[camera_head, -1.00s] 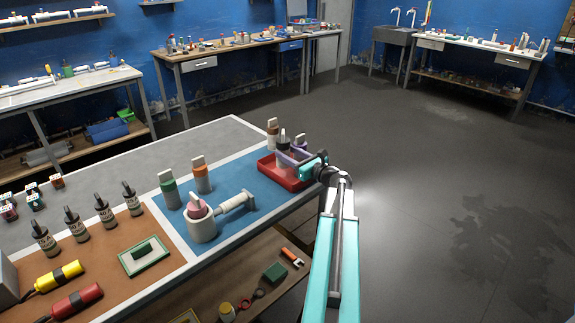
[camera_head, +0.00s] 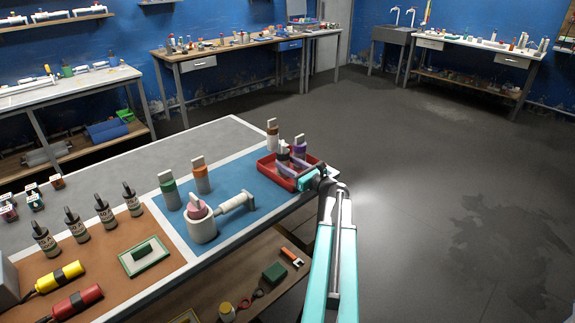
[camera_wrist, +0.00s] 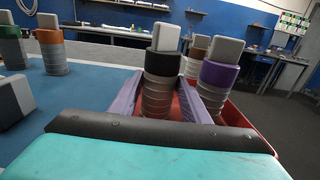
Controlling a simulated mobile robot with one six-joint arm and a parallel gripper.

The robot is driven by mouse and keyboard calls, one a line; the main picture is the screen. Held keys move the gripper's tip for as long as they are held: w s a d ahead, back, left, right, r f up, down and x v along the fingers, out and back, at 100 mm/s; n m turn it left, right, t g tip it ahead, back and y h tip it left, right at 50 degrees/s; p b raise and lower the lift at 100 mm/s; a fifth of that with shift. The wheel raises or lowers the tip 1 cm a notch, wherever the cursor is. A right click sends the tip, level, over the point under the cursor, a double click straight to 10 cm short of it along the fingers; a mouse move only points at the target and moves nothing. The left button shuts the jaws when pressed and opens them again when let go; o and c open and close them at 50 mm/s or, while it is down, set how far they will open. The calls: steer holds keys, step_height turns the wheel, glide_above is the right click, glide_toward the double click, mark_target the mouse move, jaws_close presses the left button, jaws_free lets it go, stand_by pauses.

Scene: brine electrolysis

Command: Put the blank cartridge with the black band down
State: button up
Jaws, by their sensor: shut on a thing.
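The black-banded blank cartridge (camera_wrist: 162,72) stands upright between the purple fingers of my gripper (camera_wrist: 162,98) in the wrist view. My gripper is shut on its ribbed grey body, below the band. In the head view, this cartridge (camera_head: 283,147) is over the red tray (camera_head: 267,173), low within its outline, with my gripper (camera_head: 287,163) around it from the near right side. Its base is hidden, so I cannot tell whether it touches the tray floor. A purple-banded cartridge (camera_head: 299,147) is close on its right, also seen in the wrist view (camera_wrist: 219,74).
A brown-banded cartridge (camera_head: 272,134) stands just behind the tray. Green-banded (camera_head: 169,190) and orange-banded (camera_head: 201,175) cartridges stand left on the blue mat (camera_head: 240,178). A white vessel with a side handle (camera_head: 202,226) is nearer. The table's edge runs along the right.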

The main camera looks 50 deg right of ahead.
steer(key=shift+f, duration=0.15)
steer(key=o, duration=1.4)
steer(key=shift+o, duration=0.2)
steer(key=shift+r, duration=0.2)
steer(key=s+b, duration=0.2)
steer(key=s, duration=1)
steer(key=shift+a, duration=0.45)
steer(key=shift+f, duration=0.1)
